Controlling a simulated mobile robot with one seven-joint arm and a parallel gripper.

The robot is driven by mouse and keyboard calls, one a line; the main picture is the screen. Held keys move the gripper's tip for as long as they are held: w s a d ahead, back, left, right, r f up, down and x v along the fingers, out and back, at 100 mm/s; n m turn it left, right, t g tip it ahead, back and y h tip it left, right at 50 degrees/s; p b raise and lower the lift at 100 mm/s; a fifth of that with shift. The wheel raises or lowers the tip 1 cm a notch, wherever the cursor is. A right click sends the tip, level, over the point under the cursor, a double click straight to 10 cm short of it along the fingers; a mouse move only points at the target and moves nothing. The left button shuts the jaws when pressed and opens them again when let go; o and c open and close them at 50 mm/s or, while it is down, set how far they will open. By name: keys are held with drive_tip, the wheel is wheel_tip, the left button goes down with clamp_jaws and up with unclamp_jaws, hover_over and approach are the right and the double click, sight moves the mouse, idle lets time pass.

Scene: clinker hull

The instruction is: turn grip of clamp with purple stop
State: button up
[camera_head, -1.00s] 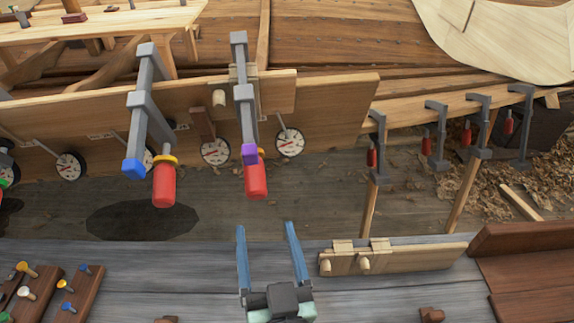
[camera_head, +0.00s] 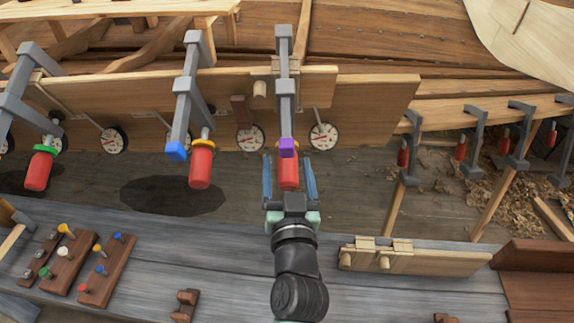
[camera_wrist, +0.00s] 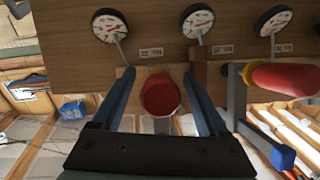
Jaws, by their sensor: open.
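The clamp with the purple stop (camera_head: 287,146) hangs on the plank edge, its grey bar (camera_head: 285,100) upright. Its red grip (camera_head: 289,174) points down toward me below the stop. My gripper (camera_head: 289,170) is open, with one blue finger on each side of this grip in the head view. I cannot tell how deep the grip sits between the fingers. The purple stop is not seen in the wrist view.
A clamp with a blue stop (camera_head: 176,151) and red grip (camera_head: 201,165) stands to the left. A green-collared clamp (camera_head: 40,165) is farther left. Round dials (camera_head: 323,136) line the plank. The grey bench (camera_head: 225,250) holds peg boards and a wooden block piece (camera_head: 415,259).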

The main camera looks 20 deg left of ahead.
drive_tip(key=shift+w+a, duration=0.1)
drive_tip(key=shift+w, duration=0.05)
clamp_jaws()
idle(0.4)
drive_tip(key=shift+f+b, duration=0.1)
drive_tip(key=shift+b, duration=0.35)
drive_tip(key=shift+y+b, duration=0.3)
drive_tip(key=shift+f+m+g+y+b, duration=0.1)
drive_tip(key=shift+m+g+y+b, duration=0.3)
drive_tip(key=shift+m+b, duration=0.55)
drive_tip(key=shift+a+r+m+y+b, duration=0.1)
drive_tip(key=shift+r+m+y+b, duration=0.1)
drive_tip(key=shift+m+y+b, duration=0.9)
drive_tip(key=shift+n+b, duration=0.25)
drive_tip(key=shift+b, duration=0.05)
